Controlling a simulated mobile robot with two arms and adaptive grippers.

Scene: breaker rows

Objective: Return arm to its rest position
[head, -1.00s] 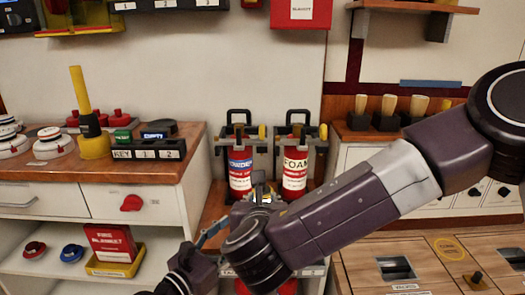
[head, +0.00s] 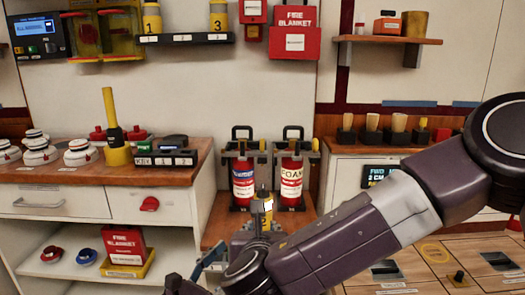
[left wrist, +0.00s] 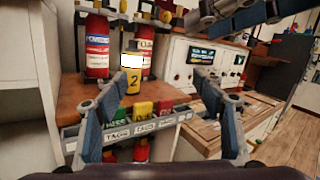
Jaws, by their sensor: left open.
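My left gripper (left wrist: 158,120) is open and empty in the left wrist view, its two blue-grey fingers spread low in the frame. A yellow canister (left wrist: 132,78) with a white band and the number 2 stands upright on the brown shelf beyond the fingers, between them in the picture. It also shows in the head view (head: 262,213), in front of the two extinguishers. There, a dark purple arm of mine reaches from the right to the bottom middle and hides much of the gripper area. A blue-grey finger shows beside its wrist. I cannot make out a right gripper.
A red powder extinguisher (head: 243,182) and a red foam extinguisher (head: 291,182) stand in a rack behind the canister. A row of labelled tags (left wrist: 145,125) lies close to the fingers. The left counter (head: 110,175) holds caps and a yellow-handled tool. Drawers stand at lower right.

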